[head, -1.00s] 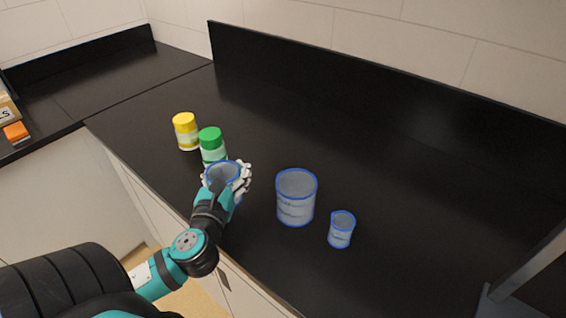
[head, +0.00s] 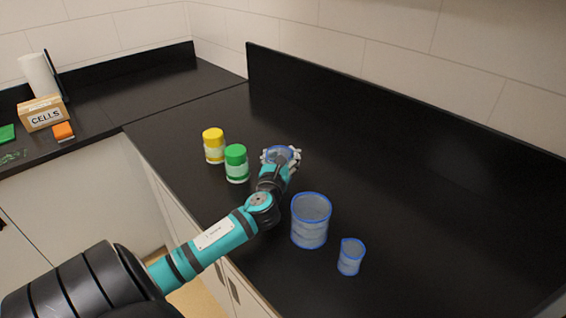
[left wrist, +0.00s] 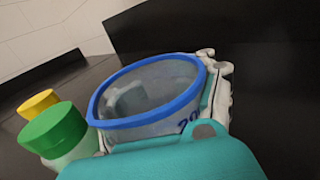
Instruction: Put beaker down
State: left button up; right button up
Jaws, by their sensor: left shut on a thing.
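My left gripper (head: 281,160) is shut on a clear beaker with a blue rim (head: 279,151), over the black counter. The beaker also shows in the left wrist view (left wrist: 150,92), where it looks tilted and the gripper (left wrist: 212,95) lies against its side. The arm and fingers hide most of its lower part in the head view, so I cannot tell whether its base touches the counter. A larger blue-rimmed beaker (head: 311,222) and a small one (head: 350,257) stand upright on the counter to the right. My right gripper is not in view.
A green-capped jar (head: 236,163) and a yellow-capped jar (head: 213,146) stand just left of the held beaker. The black counter (head: 400,185) is clear at the right and toward the back wall. A CELLS box (head: 43,114) is on the far left counter.

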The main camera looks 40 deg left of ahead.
pick_arm(q)
jog(key=shift+w+f+b, duration=0.1)
jog(key=shift+f+b, duration=0.25)
jog(key=shift+f, duration=1.55)
jog(key=o, duration=1.5)
